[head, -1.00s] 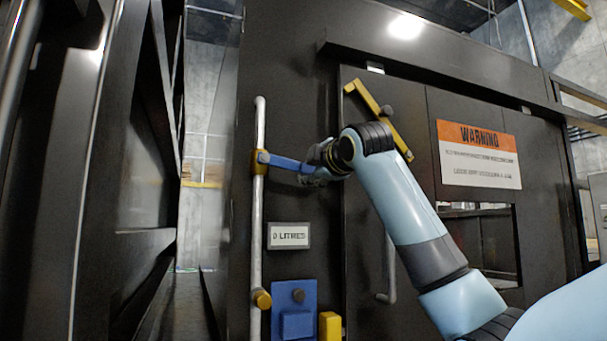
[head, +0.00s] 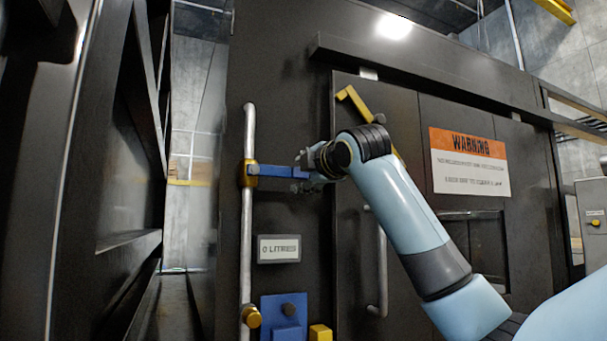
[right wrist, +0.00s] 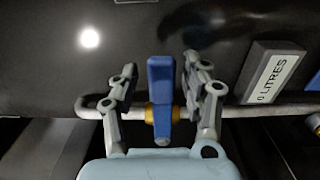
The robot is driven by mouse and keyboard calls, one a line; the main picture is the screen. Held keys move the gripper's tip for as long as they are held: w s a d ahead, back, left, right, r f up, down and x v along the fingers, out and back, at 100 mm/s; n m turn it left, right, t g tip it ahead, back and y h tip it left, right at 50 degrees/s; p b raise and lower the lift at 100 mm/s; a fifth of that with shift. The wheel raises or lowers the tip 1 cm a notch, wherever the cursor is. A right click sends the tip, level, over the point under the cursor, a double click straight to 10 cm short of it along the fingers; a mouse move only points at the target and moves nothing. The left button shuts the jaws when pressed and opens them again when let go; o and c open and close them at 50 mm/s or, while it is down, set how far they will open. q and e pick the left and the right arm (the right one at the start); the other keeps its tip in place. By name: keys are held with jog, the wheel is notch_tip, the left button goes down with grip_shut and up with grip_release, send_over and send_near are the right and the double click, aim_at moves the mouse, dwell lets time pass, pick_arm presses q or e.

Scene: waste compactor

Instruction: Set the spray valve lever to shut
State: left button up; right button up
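The spray valve lever (head: 278,170) is a blue bar on a brass-coloured collar (head: 250,174) around an upright grey pipe (head: 247,220). In the head view it points right, nearly level and about square to the pipe. My right gripper (head: 308,178) is at the lever's free end and partly hides it. In the right wrist view the blue lever (right wrist: 161,85) stands between the two spread fingers of my right gripper (right wrist: 160,72), with a visible gap on each side. The pipe (right wrist: 240,112) crosses behind. My left gripper is not in view.
A "0 LITRES" sign (head: 279,248) is below the lever, with a blue box (head: 285,315) and a yellow block (head: 320,332) lower down. A yellow bar (head: 355,103) and a grey door handle (head: 382,265) are right of the pipe. A warning sign (head: 468,162) is further right.

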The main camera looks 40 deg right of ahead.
jog(key=shift+w, duration=0.15)
jog(key=v, duration=1.2)
jog(key=shift+d+f, duration=0.1)
jog(key=shift+f, duration=0.05)
